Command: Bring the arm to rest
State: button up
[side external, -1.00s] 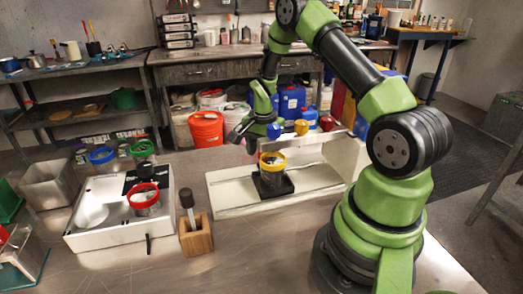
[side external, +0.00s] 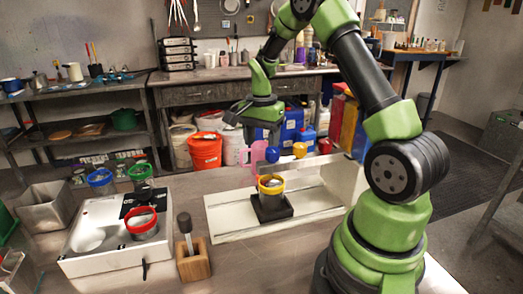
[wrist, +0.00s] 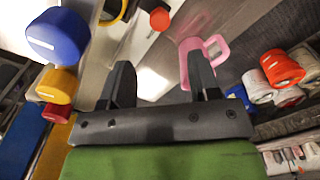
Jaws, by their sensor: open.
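My gripper (side external: 260,130) hangs in the air above and behind a yellow-rimmed bucket (side external: 271,184) in the side view. Its two dark fingers are apart in the wrist view (wrist: 162,80), with nothing between them. The bucket stands upright on a black square base (side external: 270,208) inside a low white bay (side external: 320,205). A pink handled item (side external: 257,157) shows just below the gripper in the side view. In the wrist view the pink item (wrist: 207,48) lies beyond the right finger; I cannot tell whether they touch.
Blue (side external: 275,151), yellow (side external: 300,150) and red (side external: 325,146) knobs line the bay's back. A white tray (side external: 95,265) with a red-rimmed bucket (side external: 142,223) stands left. A wooden block (side external: 193,262) holds a dark-headed tool.

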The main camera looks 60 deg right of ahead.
jog(key=s+a+r+n+t, duration=0.3)
jog(key=a+r+n, duration=0.3)
jog(key=a+r, duration=0.5)
jog(key=s+a+r+n+t+y, duration=0.1)
jog(key=s+a+r+n+t, duration=0.1)
jog(key=s+a+r+n, duration=0.1)
jog(key=s+a+r+n+t+y, duration=0.1)
jog(key=s+a+r+n+t, duration=0.1)
jog(key=s+a+n, duration=0.3)
jog(key=s+a+r, duration=0.1)
jog(key=s, duration=0.3)
jog(key=shift+a, duration=0.35)
